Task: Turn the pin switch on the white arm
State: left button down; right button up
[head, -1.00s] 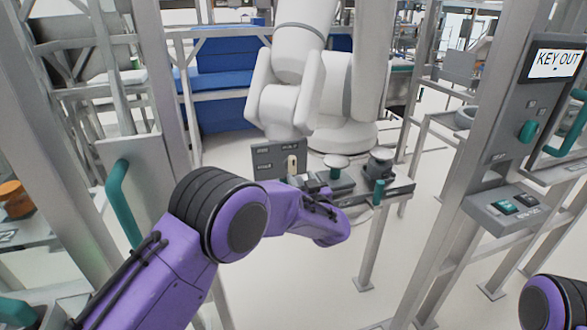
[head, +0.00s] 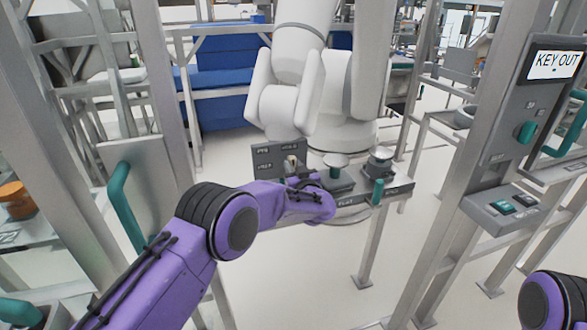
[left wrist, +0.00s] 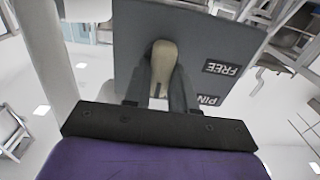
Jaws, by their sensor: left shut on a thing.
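The pin switch (head: 291,161) is a small cream lever on a grey panel (head: 265,160) below the white arm (head: 292,75). In the left wrist view the switch (left wrist: 163,62) shows large, and the panel (left wrist: 130,45) bears the words "FREE" and "PIN", upside down. My left gripper (left wrist: 162,88) has its two dark fingers on either side of the switch and is shut on it. In the head view my left gripper (head: 293,178) is mostly hidden behind my purple wrist. My right gripper is not in view; only part of my right arm shows at the lower right corner.
A grey shelf (head: 399,190) right of the panel holds round knobs and a green handle (head: 377,191). A steel post with a "KEY OUT" display (head: 557,64) stands at the right. A green-handled door (head: 122,205) stands at the left. Open floor lies below the shelf.

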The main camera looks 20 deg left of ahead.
pick_arm(q)
jog(key=shift+s+a+f+n+b, duration=0.1)
jog(key=shift+f+n+b, duration=0.1)
jog(key=shift+n+b, duration=2.5)
jog(key=shift+s+a+f+n+b, duration=0.15)
jog(key=shift+n+b, duration=2)
jog(key=shift+n, duration=1.1)
jog(key=shift+w+a+f+n+b, duration=0.1)
jog(key=shift+f+n+b, duration=0.1)
jog(key=shift+n+b, duration=2.5)
jog(key=shift+d+n, duration=0.1)
jog(key=shift+n, duration=0.35)
jog(key=c, duration=0.9)
grip_release()
jog(key=shift+r, duration=0.15)
jog(key=shift+s, duration=0.1)
